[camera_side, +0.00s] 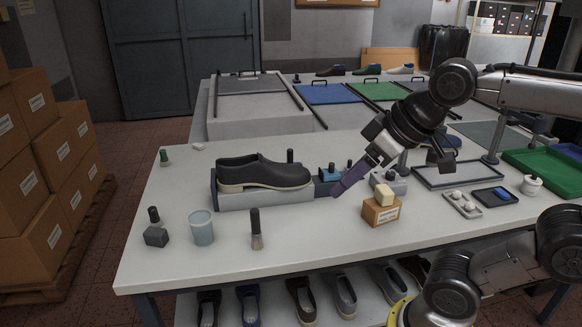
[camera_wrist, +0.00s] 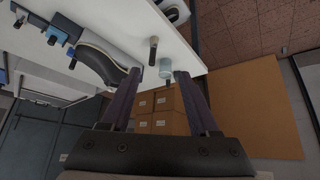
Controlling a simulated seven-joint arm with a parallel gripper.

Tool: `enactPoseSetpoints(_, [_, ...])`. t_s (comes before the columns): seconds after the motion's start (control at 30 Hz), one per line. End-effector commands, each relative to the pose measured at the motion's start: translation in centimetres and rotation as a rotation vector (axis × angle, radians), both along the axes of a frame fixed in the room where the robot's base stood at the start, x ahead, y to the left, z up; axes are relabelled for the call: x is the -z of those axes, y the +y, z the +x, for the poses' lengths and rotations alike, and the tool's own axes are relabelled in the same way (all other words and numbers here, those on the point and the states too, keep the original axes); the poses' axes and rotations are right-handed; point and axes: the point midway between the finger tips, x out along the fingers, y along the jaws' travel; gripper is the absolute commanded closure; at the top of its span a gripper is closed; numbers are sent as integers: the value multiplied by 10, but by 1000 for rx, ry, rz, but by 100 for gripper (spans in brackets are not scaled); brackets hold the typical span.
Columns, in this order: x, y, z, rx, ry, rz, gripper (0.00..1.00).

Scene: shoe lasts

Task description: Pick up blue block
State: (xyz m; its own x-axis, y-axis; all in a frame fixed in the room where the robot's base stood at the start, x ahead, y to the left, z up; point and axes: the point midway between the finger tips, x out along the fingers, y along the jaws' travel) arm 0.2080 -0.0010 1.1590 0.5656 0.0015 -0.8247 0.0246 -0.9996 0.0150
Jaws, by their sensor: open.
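A small blue block (camera_side: 328,174) with dark knobs at its top sits on the white table, just right of the black shoe in the side view. In the wrist view a blue piece (camera_wrist: 56,35) shows at the upper left, outside the span of the fingers. My gripper (camera_side: 337,192) points down and left, with its purple fingers close to the blue block's right front in the side view; I cannot tell the exact gap. In the wrist view my gripper (camera_wrist: 159,75) has its two fingers wide apart with nothing held between them.
A black shoe (camera_side: 262,172) rests on a grey block (camera_side: 265,198). A cup (camera_side: 202,228) and a brush (camera_side: 256,230) stand at the front. Trays (camera_side: 458,174) lie at the right.

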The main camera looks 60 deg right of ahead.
Motion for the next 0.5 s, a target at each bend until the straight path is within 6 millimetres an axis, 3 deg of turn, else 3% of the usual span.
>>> enactPoseSetpoints(0.03, [-17,-4,19,12,-12,-1,38])
enactPoseSetpoints(0.2, [-59,-23,83,58,-32,-9,38])
enactPoseSetpoints(0.33, [-79,-48,136,106,-34,-12,38])
enactPoseSetpoints(0.5, [-85,-93,202,174,-22,-15,38])
